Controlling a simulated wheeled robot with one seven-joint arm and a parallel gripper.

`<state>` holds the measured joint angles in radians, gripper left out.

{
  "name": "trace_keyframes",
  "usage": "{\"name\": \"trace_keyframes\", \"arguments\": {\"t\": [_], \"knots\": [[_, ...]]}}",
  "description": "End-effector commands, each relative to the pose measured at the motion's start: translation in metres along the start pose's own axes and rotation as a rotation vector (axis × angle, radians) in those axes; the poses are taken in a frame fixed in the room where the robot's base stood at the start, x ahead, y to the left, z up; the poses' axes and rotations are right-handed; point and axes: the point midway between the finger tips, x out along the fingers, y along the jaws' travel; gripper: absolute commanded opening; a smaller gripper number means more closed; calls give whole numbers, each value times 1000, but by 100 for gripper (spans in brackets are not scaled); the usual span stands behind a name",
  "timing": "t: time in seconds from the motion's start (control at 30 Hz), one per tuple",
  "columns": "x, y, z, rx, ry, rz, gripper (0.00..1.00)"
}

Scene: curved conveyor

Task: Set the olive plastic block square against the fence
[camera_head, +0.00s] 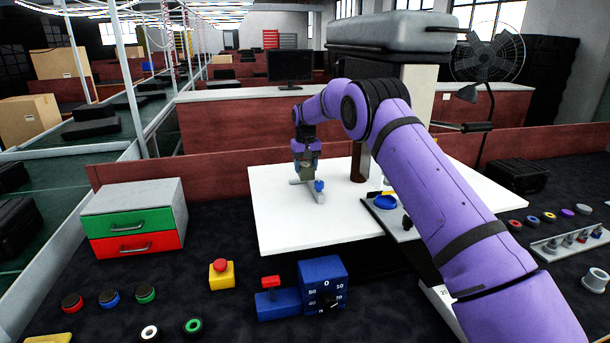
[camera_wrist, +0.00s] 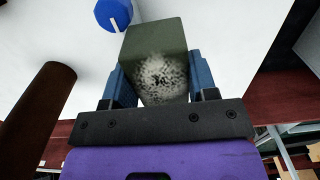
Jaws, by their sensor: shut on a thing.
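The olive block (camera_wrist: 155,38) is between the two blue fingers of my gripper (camera_wrist: 158,84) in the wrist view. A mottled pale patch covers the block's near face. In the head view my gripper (camera_head: 306,160) points down over the white table, and the block (camera_head: 307,173) shows small and partly hidden below it. A grey angled piece, which looks like the fence (camera_head: 308,195), lies on the table right by the block. A blue knob (camera_head: 319,186) is at the fence; it also shows in the wrist view (camera_wrist: 113,14). I cannot tell whether block and fence touch.
A dark brown cylinder (camera_head: 359,163) stands on the white table (camera_head: 285,230) right of my gripper. A grey plate with a blue disc (camera_head: 385,202) lies farther right. A drawer box (camera_head: 134,220) stands left of the table. The table's front left is clear.

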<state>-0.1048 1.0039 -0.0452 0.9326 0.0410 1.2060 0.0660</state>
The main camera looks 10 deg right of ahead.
Motion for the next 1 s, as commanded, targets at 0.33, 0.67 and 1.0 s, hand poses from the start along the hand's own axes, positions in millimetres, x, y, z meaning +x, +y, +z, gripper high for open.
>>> {"name": "trace_keyframes", "arguments": {"t": [0.33, 0.67, 1.0], "knots": [[14, 0, -8, 0, -2, 0, 27], [36, 0, -8, 0, 0, 0, 27], [42, 0, -8, 0, 0, 0, 27]]}}
